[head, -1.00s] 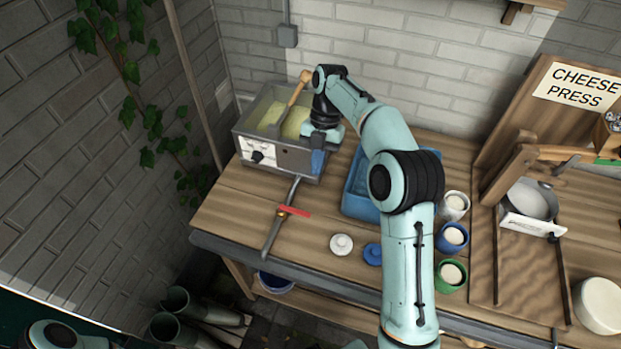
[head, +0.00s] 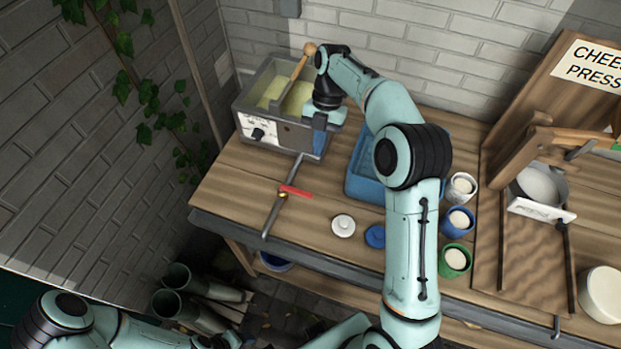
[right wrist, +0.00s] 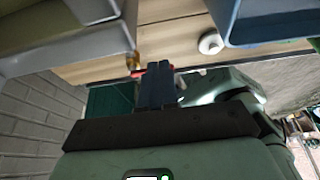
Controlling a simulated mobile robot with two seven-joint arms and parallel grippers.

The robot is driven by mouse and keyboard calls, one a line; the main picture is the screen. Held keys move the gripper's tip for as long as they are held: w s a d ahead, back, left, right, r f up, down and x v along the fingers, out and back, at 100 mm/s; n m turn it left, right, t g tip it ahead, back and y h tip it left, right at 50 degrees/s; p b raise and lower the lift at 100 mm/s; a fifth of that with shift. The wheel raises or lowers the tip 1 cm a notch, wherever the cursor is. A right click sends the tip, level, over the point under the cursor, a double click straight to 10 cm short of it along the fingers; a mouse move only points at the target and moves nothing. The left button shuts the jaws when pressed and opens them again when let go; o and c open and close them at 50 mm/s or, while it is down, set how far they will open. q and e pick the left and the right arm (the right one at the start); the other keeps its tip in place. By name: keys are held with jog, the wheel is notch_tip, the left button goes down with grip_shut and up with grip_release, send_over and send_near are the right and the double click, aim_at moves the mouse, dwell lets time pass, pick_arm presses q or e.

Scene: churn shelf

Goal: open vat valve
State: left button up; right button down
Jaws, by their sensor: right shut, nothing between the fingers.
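The grey vat (head: 292,137), with pale yellow contents, stands at the back left of the bench. Its outlet pipe (head: 271,215) runs forward over the bench edge. The brass valve (head: 282,195) sits on this pipe, with its red handle (head: 298,191) pointing right, crosswise to the pipe. My right gripper (head: 319,145) points down at the vat's front right corner, behind and above the handle. Its blue fingers are shut and empty. In the right wrist view the fingers (right wrist: 158,85) partly cover the red handle (right wrist: 138,73); contact cannot be told. My left gripper is out of view.
A blue tray (head: 358,184) stands right of the vat, partly behind my right arm. A white lid (head: 343,226), a blue lid (head: 375,236) and several cups (head: 456,259) are nearer the front. The cheese press (head: 510,180) is at right. The bench left of the pipe is clear.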

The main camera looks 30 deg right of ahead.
aim_at(295, 193)
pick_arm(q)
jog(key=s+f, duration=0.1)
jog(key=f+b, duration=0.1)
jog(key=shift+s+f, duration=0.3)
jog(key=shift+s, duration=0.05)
pick_arm(e)
jog(key=s+a+f, duration=0.4)
jog(key=a+f, duration=0.1)
jog(key=f, duration=0.1)
jog(key=shift+s, duration=0.15)
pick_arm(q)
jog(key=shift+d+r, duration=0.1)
